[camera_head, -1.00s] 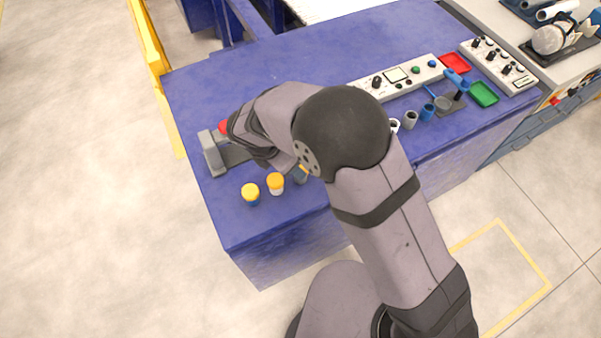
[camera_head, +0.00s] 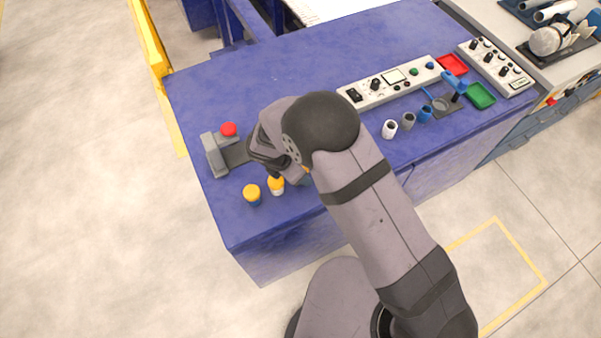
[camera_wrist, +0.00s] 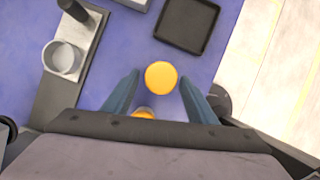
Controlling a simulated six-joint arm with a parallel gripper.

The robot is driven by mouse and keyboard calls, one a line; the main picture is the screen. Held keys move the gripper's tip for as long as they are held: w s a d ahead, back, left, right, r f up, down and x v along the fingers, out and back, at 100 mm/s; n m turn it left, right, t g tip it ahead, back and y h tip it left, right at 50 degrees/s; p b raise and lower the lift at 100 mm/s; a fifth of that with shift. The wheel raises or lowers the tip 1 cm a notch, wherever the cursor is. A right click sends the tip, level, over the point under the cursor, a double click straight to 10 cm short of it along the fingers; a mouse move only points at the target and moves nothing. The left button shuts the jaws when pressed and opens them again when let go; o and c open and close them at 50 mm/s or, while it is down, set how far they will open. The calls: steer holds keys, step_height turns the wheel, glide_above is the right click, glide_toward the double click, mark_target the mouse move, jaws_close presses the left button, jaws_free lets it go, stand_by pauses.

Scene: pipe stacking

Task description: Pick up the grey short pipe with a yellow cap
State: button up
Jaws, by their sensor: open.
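In the head view, a yellow-capped pipe with a blue body (camera_head: 252,194) stands near the table's front-left corner. A yellow-capped pipe with a pale body (camera_head: 276,185) stands just right of it. A third yellow-orange spot (camera_head: 305,170) shows beside my arm, mostly hidden. My gripper (camera_head: 272,170) is low over this group, its fingers hidden in the head view. In the wrist view my gripper (camera_wrist: 159,78) is open, with a round yellow cap (camera_wrist: 161,76) between its fingers in the picture. A second cap (camera_wrist: 143,113) is partly hidden below it. I cannot tell which capped pipe is grey.
The table's back left is clear.

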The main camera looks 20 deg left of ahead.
steer(key=c, duration=1)
steer(key=shift+r, duration=0.1)
steer(key=shift+c, duration=0.2)
